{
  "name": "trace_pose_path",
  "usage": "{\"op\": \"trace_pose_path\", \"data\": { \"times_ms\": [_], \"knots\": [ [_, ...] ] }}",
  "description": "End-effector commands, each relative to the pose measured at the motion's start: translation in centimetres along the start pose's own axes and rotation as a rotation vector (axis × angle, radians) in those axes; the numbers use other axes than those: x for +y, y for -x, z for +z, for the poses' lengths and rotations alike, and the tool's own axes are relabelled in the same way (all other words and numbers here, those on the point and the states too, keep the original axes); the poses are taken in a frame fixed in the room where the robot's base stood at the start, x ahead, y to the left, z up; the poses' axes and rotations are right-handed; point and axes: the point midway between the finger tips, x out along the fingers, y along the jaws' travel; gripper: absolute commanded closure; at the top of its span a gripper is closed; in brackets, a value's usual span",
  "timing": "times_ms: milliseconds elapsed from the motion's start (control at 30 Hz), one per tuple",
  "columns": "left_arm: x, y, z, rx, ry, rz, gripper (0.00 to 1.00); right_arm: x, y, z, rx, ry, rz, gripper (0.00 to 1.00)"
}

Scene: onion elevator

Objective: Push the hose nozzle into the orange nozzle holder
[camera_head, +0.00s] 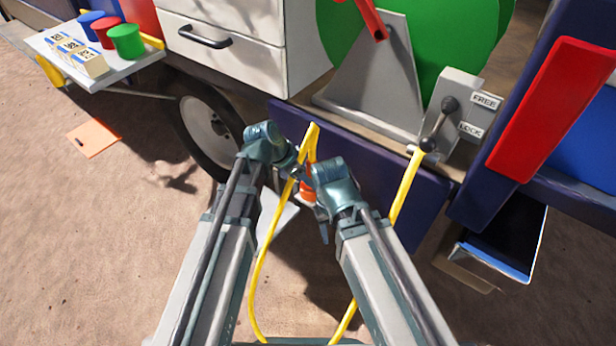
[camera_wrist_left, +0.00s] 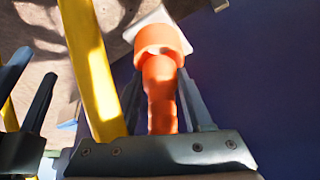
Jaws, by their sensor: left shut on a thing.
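The orange nozzle holder (camera_wrist_left: 160,42) is a wide ring in front of a pale plate (camera_wrist_left: 152,17), in the upper middle of the left wrist view. A narrower orange piece (camera_wrist_left: 160,100), which looks like the hose nozzle, lies between my left gripper's fingers (camera_wrist_left: 163,85), and the gripper is shut on it. Its far end meets the ring; I cannot tell how deep it sits. In the head view, orange (camera_head: 307,190) shows between my left gripper (camera_head: 297,176) and right gripper (camera_head: 323,222), largely hidden. My right gripper's fingers show apart and empty in the left wrist view (camera_wrist_left: 28,95).
The yellow hose (camera_head: 402,195) hangs from the reel side and loops low; its raised bend (camera_head: 313,127) stands between my arms. A dark blue panel (camera_head: 372,165) lies behind. A FREE/LOCK lever (camera_head: 440,118) and an open drawer (camera_head: 505,245) are at right.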

Motion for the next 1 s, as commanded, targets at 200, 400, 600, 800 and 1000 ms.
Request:
{"op": "trace_pose_path", "data": {
  "times_ms": [200,400,600,800,1000],
  "knots": [
    [0.0,-0.54,0.31,0.0,0.0,0.0,1.0,-0.06,-0.63,-0.04,0.0,0.0,0.0,0.5],
    [0.0,-0.72,0.41,0.0,0.0,0.0,1.0,-0.08,-0.83,-0.05,0.0,0.0,0.0,0.5],
    [0.01,-0.93,0.54,0.0,0.0,0.0,1.0,-0.1,-1.06,-0.06,0.0,0.0,0.0,0.5],
    [0.04,-0.9,0.54,-0.002,0.0,0.001,0.28,-0.1,-1.02,-0.06,0.0,0.0,0.0,0.5],
    [0.11,-0.07,0.48,-0.003,0.0,0.002,0.15,-0.03,-0.26,-0.02,0.0,0.0,0.0,0.5]
  ]
}}
